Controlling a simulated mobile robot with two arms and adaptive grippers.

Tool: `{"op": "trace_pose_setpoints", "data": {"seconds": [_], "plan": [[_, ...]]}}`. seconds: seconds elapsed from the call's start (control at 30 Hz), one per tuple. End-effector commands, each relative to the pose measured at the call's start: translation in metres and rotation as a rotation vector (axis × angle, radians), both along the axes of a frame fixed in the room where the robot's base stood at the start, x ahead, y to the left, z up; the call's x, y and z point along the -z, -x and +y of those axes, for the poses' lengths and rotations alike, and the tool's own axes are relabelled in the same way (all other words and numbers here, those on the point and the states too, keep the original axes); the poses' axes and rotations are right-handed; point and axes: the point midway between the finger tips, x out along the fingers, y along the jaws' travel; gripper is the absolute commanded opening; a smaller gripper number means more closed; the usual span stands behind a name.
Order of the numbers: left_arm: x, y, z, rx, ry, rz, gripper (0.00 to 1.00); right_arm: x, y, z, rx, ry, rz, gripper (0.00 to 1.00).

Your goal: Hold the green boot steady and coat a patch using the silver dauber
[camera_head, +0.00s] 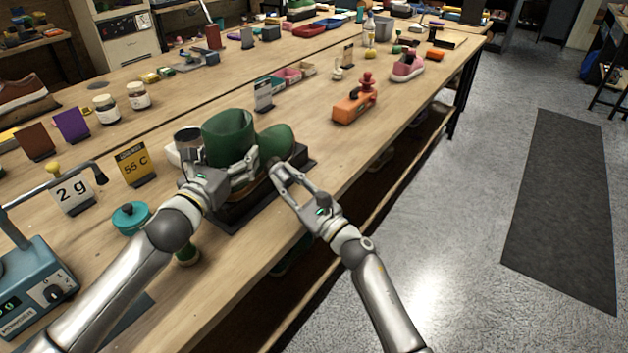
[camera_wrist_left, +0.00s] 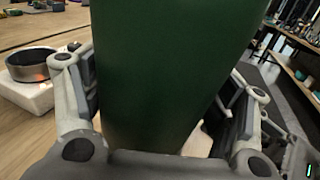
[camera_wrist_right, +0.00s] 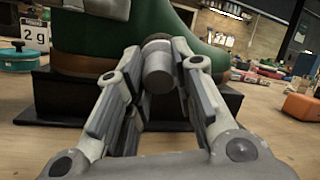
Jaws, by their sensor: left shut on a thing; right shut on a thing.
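The green boot (camera_head: 228,130) stands on a black block (camera_head: 236,212), its toe to the right. My left gripper (camera_head: 243,168) is shut on its shaft; in the left wrist view the green shaft (camera_wrist_left: 165,70) fills the space between the fingers. My right gripper (camera_head: 282,174) is at the boot's near side, shut on the silver dauber (camera_wrist_right: 158,68). In the right wrist view the dauber points at the boot (camera_wrist_right: 85,40) and its dark tip looks close to the lower upper; I cannot tell whether it touches. The fingers hide much of the dauber in the head view.
A dark metal dish (camera_wrist_left: 38,64) on a white block (camera_wrist_left: 30,94) stands behind the boot. A teal lidded pot (camera_head: 131,218), a "2 g" card (camera_head: 73,191) and a "55 C" card (camera_head: 135,163) stand left. An orange block (camera_head: 354,106) lies beyond the toe. Bare table separates them.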

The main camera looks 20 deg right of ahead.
Motion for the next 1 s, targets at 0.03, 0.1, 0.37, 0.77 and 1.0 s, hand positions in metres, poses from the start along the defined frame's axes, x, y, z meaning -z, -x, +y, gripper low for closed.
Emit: {"op": "trace_pose_setpoints", "data": {"seconds": [0.03,0.1,0.37,0.77,1.0], "plan": [[0.001,-0.001,0.001,-0.003,-0.004,0.001,0.46,0.000,-0.001,-0.001,0.000,0.000,-0.001,0.02],[0.001,-0.001,0.001,-0.003,-0.004,0.001,0.46,0.000,-0.001,0.000,0.000,0.000,-0.001,0.02],[0.001,-0.001,0.001,-0.002,-0.004,0.001,0.46,0.000,-0.001,0.000,0.000,0.000,0.000,0.02],[0.001,0.000,0.001,-0.002,-0.003,0.001,0.46,0.001,0.006,0.008,0.000,-0.001,0.002,0.02],[0.001,0.000,0.000,-0.001,-0.003,0.001,0.46,0.000,0.020,0.025,-0.001,-0.001,0.001,0.02]]}}
